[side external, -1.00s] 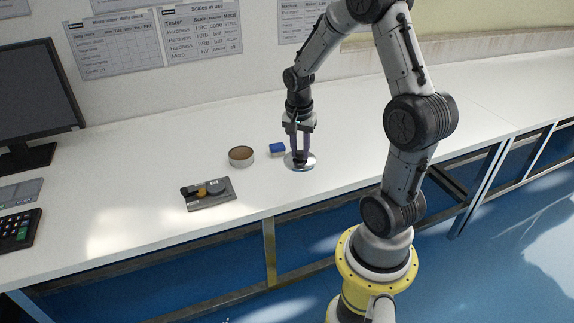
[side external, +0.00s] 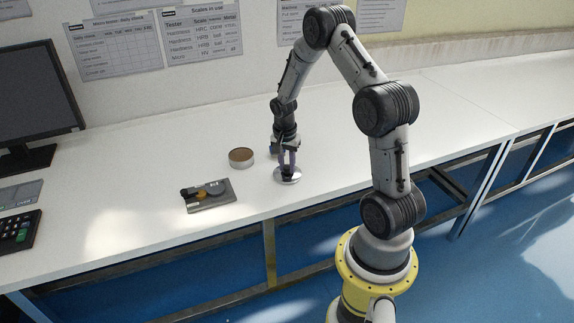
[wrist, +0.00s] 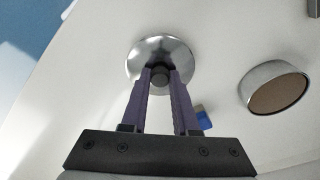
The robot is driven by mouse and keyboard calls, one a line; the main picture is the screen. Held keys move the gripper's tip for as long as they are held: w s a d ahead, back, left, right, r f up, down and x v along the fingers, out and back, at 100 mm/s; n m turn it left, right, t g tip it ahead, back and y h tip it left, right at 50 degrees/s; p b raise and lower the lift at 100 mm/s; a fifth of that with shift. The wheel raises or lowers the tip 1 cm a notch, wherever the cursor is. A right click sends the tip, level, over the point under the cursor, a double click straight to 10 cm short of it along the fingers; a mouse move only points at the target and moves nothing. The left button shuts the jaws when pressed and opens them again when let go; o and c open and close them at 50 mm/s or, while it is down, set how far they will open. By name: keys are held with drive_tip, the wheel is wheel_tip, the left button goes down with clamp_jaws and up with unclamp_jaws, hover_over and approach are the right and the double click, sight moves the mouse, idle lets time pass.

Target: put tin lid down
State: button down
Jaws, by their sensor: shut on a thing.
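The tin lid (side external: 289,178) is a shiny round metal disc with a dark knob in its middle. It is at or just above the white bench near its front edge; I cannot tell whether it touches the bench. My gripper (side external: 287,171) points down over it and is shut on the knob. In the wrist view the lid (wrist: 143,58) shows beyond the fingertips of my gripper (wrist: 160,77), which close around the knob. The open round tin (side external: 241,157) with a brown inside stands to the left of the lid, and it also shows in the wrist view (wrist: 276,88).
A small blue block (wrist: 204,119) lies behind my gripper, mostly hidden in the side view. A grey plate with small round pieces (side external: 208,195) lies left of the lid. A monitor (side external: 38,108) and a keypad (side external: 18,230) stand at the far left. The bench (side external: 430,130) is clear to the right.

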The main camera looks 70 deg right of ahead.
sight(285, 175)
drive_tip(key=c, duration=0.7)
unclamp_jaws()
drive_tip(key=shift+f, duration=0.1)
wheel_tip(285, 175, up, 12)
drive_tip(key=a, duration=0.1)
drive_tip(key=s+a+r+n+t, duration=0.2)
drive_tip(key=a+r+n, duration=0.5)
drive_tip(key=a+r, duration=0.55)
drive_tip(key=s+a+n+t, duration=0.1)
drive_tip(key=s+a+n, duration=0.2)
drive_tip(key=s+a, duration=0.1)
drive_tip(key=s+a+r+n+t+y, duration=0.1)
drive_tip(key=s+a+n, duration=0.3)
drive_tip(key=s+a, duration=0.1)
drive_tip(key=s+a+r+n+t, duration=0.1)
drive_tip(key=s+a+n, duration=0.2)
drive_tip(key=s+a, duration=0.1)
drive_tip(key=shift+s+a+n+t, duration=0.2)
drive_tip(key=shift+a+n+t, duration=0.1)
drive_tip(key=shift+a, duration=0.15)
